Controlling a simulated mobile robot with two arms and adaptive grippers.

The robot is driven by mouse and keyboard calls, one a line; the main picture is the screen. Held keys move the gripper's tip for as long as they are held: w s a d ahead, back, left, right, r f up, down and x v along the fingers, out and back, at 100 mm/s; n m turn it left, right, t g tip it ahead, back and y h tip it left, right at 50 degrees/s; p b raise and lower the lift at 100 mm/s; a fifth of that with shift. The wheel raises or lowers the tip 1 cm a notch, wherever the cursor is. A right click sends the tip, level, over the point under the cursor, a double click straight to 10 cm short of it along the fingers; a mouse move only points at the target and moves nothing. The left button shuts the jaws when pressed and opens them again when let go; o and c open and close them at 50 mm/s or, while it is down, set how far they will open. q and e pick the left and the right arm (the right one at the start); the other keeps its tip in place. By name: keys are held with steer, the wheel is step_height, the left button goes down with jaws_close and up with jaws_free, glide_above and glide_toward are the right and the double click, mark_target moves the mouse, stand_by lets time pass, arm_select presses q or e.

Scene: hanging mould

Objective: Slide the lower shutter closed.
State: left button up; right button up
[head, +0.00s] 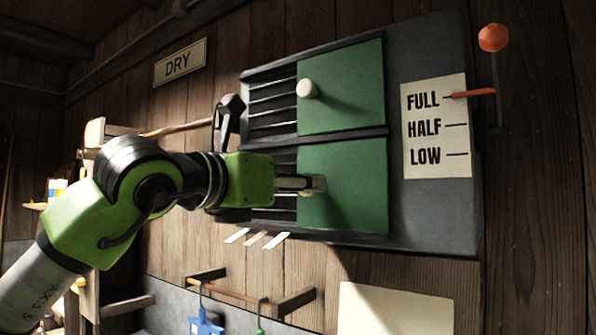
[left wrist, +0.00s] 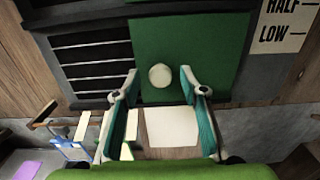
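The lower shutter (head: 355,195) is a green panel at the right of its frame. Dark slats (head: 284,208) show uncovered to its left. My left gripper (head: 316,184) is at the shutter's left part and hides its knob in the head view. In the left wrist view, the pale round knob (left wrist: 160,75) on the green shutter (left wrist: 200,50) appears between the two fingertips of my left gripper (left wrist: 158,85). The fingers are apart, with a visible gap on both sides of the knob. My right gripper is in neither view.
The upper green shutter (head: 358,85) has a white knob (head: 307,89) and slats uncovered at its left. A FULL/HALF/LOW card (head: 436,140) has a red pointer (head: 470,93) by FULL. Hanging items (head: 206,322) and a rail (head: 240,291) are below.

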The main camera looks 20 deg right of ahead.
arm_select(q)
steer(key=shift+w+d, duration=0.2)
steer(key=shift+d, duration=0.1)
